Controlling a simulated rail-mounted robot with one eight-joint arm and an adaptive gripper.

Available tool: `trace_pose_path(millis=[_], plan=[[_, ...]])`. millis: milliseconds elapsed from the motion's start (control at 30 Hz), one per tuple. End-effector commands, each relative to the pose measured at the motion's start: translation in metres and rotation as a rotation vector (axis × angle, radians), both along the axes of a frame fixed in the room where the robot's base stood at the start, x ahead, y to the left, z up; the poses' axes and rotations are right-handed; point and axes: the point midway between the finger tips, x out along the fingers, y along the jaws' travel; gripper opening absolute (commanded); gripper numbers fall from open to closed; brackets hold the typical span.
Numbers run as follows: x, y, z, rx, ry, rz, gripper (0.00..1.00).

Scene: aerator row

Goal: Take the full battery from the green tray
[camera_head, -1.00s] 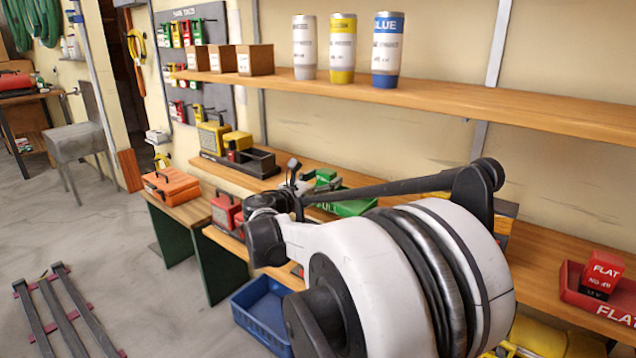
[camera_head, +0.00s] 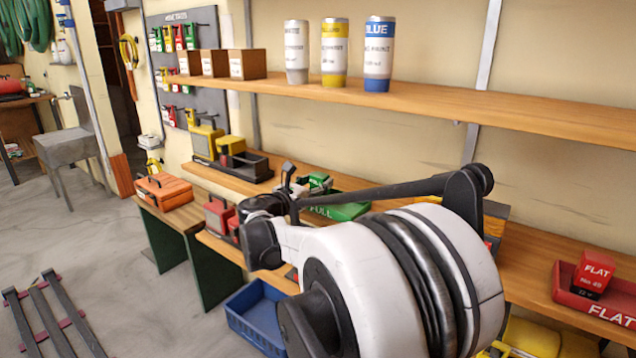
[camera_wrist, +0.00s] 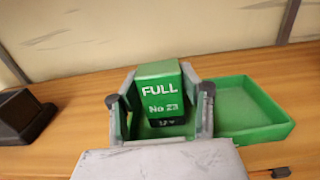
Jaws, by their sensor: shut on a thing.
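The full battery (camera_wrist: 160,85) is a green block with a dark lower end, lettered FULL No 23, upright in the wrist view. My gripper (camera_wrist: 160,103) has a finger on each side of it and is shut on it. The green tray (camera_wrist: 255,122) shows behind and to the right of the battery, with its right part empty. In the head view the tray (camera_head: 345,212) lies on the workbench, partly hidden by my arm, and my gripper (camera_head: 290,186) is beside it. I cannot tell whether the battery still touches the tray floor.
A red tray (camera_head: 592,307) with a red FLAT battery (camera_head: 594,272) stands at the right. A dark holder (camera_head: 240,168) sits behind left; a dark block (camera_wrist: 22,115) is left in the wrist view. A shelf (camera_head: 430,100) with cans runs above. A blue bin (camera_head: 258,318) is below.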

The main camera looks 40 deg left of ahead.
Motion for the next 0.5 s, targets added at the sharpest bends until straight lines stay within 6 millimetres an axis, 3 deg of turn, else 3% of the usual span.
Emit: trace_pose_path(millis=[500], plan=[[-0.0001, 0.0001, 0.0067, 0.000, 0.000, 0.000, 0.08]])
